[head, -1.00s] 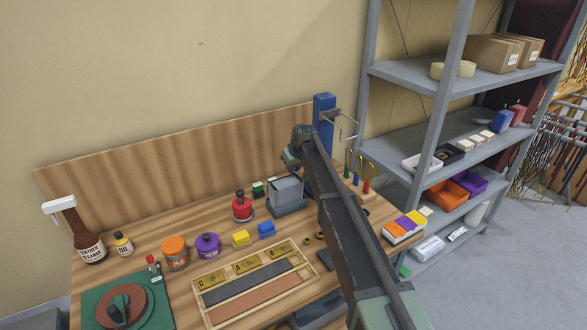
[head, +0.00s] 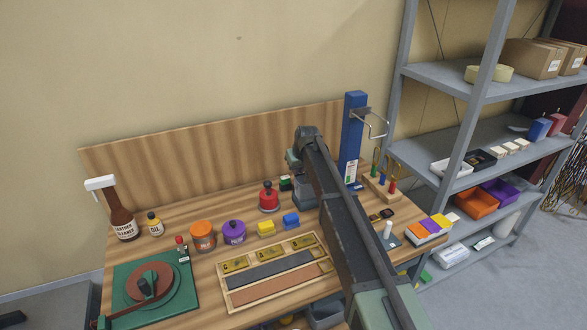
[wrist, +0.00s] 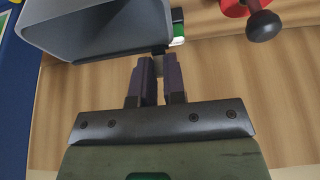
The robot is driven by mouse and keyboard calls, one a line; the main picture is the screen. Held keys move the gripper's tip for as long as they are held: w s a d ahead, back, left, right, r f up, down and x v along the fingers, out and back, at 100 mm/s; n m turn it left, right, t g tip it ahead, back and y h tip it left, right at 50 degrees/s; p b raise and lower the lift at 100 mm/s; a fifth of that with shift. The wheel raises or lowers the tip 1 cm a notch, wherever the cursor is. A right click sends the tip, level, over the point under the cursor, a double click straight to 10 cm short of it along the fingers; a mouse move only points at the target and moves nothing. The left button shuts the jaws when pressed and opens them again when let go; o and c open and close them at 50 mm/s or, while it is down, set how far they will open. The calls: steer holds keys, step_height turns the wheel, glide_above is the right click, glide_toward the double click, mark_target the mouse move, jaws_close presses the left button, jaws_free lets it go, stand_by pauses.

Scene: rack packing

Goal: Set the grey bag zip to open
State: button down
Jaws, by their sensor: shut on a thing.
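The grey bag (wrist: 95,25) is a boxy grey shape at the upper left of the wrist view, with a dark grey face towards me. In the head view the grey bag (head: 303,194) shows only in part at the back of the bench; my arm hides the rest. My gripper (wrist: 158,66) is shut on a small grey piece, apparently the zip pull, at the bag's lower right edge. My gripper's tips are hidden in the head view. How far the zip is open cannot be told.
A red pot (head: 269,199) stands left of the bag. A blue post (head: 352,140) rises to its right. Grey shelving (head: 450,76) stands at the right.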

steer(key=c, duration=1.2)
jaws_free()
steer(key=shift+o, duration=0.2)
steer(key=shift+r, duration=0.1)
steer(key=p+v, duration=1)
steer(key=shift+r, duration=0.25)
steer(key=s+d+f+m+g+b, duration=0.1)
steer(key=s+d+f+b, duration=0.2)
steer(key=s, duration=1)
steer(key=s+d+f+m+g+h+b, duration=0.1)
steer(key=s+d+f+m+b, duration=0.1)
steer(key=s+d, duration=0.7)
steer(key=s+d+f+m+g+h+b, duration=0.1)
steer(key=s+d+f+b, duration=0.3)
steer(key=s, duration=1.3)
steer(key=shift+s+d+f+m+g, duration=0.35)
steer(key=shift+d+f+m+g, duration=0.25)
steer(key=shift+d+f, duration=0.3)
